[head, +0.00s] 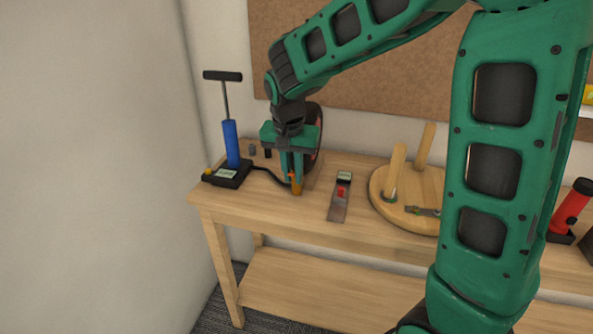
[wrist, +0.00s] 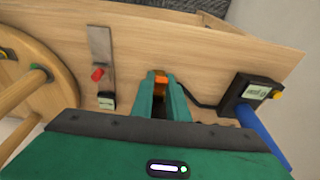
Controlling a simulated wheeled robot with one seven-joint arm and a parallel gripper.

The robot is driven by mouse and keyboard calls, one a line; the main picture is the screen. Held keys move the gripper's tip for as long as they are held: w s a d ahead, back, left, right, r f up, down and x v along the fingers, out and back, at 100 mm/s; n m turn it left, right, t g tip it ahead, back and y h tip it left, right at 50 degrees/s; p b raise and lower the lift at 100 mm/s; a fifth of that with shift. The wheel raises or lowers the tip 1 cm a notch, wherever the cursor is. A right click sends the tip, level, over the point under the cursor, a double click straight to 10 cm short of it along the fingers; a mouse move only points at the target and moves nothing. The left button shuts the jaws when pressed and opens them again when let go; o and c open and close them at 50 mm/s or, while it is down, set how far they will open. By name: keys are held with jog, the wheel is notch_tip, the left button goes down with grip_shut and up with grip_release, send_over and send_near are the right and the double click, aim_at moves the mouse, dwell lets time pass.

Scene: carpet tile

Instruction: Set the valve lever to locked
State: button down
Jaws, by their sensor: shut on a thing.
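My gripper (head: 294,172) points down over the left part of the workbench, in front of a dark wheel (head: 315,125). Its fingers are shut on a small orange piece, which looks like the valve lever (head: 297,187). In the wrist view the orange lever (wrist: 161,80) shows between the green fingertips (wrist: 161,88). A black hose (head: 268,172) runs from the blue floor pump (head: 231,145) to the lever. The fingers hide part of the lever and where it joins the valve, so I cannot read its setting.
The pump's black base (head: 228,175) stands left of my gripper. A metal plate with a red knob (head: 340,190) lies to the right, then a round wooden seat (head: 385,205) with upright legs. A red flashlight-like object (head: 570,205) stands far right. The bench's front edge is close.

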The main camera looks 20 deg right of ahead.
jog(key=t+h, duration=0.1)
jog(key=s+f+t+h, duration=0.1)
jog(key=t, duration=0.1)
jog(key=f+t+h, duration=0.1)
jog(key=shift+s+a+f, duration=0.15)
jog(key=shift+s+a, duration=0.05)
jog(key=shift+a, duration=0.2)
jog(key=shift+f+t+h, duration=0.35)
jog(key=shift+t+h, duration=0.3)
jog(key=shift+t, duration=0.25)
jog(key=shift+f+t+h, duration=0.35)
jog(key=shift+t+h, duration=0.3)
jog(key=shift+t, duration=0.25)
jog(key=c, duration=1.8)
grip_release()
jog(key=shift+w, duration=0.1)
jog(key=shift+o, duration=0.4)
jog(key=shift+r, duration=0.1)
